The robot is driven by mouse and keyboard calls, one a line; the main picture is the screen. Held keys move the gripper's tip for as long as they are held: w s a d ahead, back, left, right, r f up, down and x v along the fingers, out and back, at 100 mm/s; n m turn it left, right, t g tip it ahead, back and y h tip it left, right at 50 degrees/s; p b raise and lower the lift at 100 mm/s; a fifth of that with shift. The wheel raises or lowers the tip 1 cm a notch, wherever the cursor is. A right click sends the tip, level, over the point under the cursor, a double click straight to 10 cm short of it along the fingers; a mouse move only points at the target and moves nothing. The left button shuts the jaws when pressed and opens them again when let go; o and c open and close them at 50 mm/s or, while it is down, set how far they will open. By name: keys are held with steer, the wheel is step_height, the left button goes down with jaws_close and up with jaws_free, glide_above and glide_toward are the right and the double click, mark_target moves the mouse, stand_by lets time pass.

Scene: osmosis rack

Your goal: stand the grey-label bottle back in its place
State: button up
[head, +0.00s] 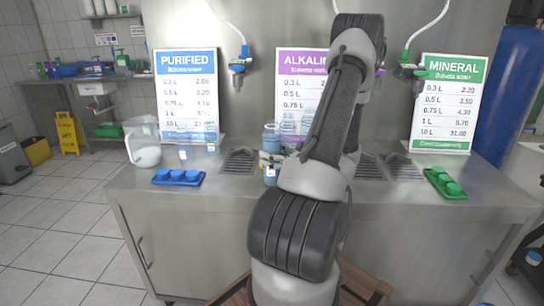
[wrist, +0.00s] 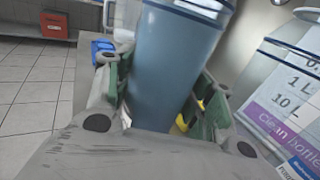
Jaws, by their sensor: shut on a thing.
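A blue-tinted bottle (head: 271,137) stands roughly upright in my gripper (head: 268,160) at the counter, in front of the purple-headed sign. In the wrist view the bottle (wrist: 172,65) fills the space between the green-padded fingers of my gripper (wrist: 163,92), which are shut on it. A pale grey-white label (wrist: 204,8) shows at the picture's top edge, mostly cut off. The bottle leans a little in the wrist view. I cannot tell whether its base touches the counter. Other clear bottles stand behind it (head: 288,128) and to the left (head: 183,146).
A blue tray of blue caps (head: 180,182) lies left and a green tray of caps (head: 445,184) lies right. A white jug (head: 146,154) stands at the counter's left. Drain grates (head: 239,161) are set in the steel counter (head: 225,193). Nozzles (head: 239,67) hang above.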

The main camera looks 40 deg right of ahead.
steer(key=shift+f, duration=0.15)
steer(key=o, duration=1.6)
steer(key=shift+c, duration=0.2)
